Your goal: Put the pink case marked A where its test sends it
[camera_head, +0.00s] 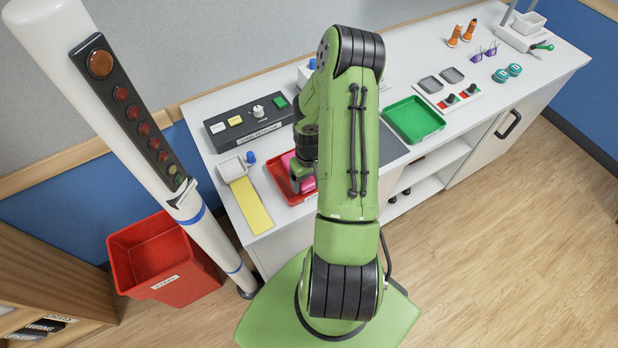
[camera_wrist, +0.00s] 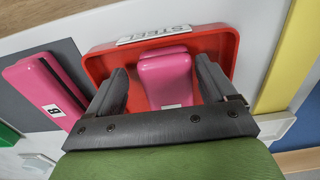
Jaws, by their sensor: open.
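A pink case (camera_wrist: 166,80) lies in the red tray (camera_wrist: 222,38), whose rim label reads STEEL. The small label on this case is not readable. My gripper (camera_wrist: 162,66) is open, with one finger on each side of this case; a gap shows on the left. A second pink case (camera_wrist: 47,90), marked B, lies left of the tray on a dark grey surface. In the head view my arm covers much of the red tray (camera_head: 273,167); a bit of pink case (camera_head: 308,185) shows there beside my gripper. No letter A is visible.
A green tray (camera_head: 413,120) stands right of my arm. A black control panel (camera_head: 248,122) stands behind the red tray, with a yellow strip (camera_head: 252,206) at left. A lamp pole (camera_head: 140,130) and a red bin (camera_head: 165,262) stand left. Small goods fill the counter's far right.

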